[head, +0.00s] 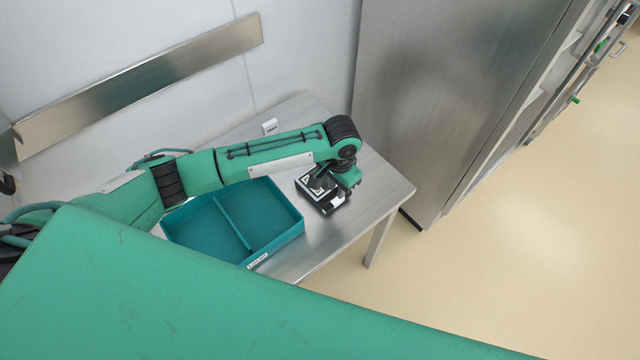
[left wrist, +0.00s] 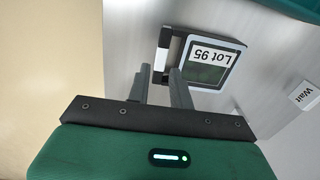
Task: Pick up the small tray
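The small tray (head: 309,185) is dark, with a pale film and a "Lot 95" label, and lies on the steel table. The left wrist view shows the tray (left wrist: 218,72) with a black and white strip along its left side. My left gripper (head: 333,198) is low over the tray in the head view and partly hides it. In the left wrist view my left gripper's (left wrist: 159,72) two grey fingers are apart, on either side of the strip's near end. I see no clear contact. My right gripper is not in view.
A teal bin (head: 301,222) with a divider stands left of the small tray, partly under my left arm. A white "Wait" card (head: 270,127) stands towards the wall. The steel table (head: 385,188) is clear to the right, and a tall steel cabinet (head: 440,90) stands beyond.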

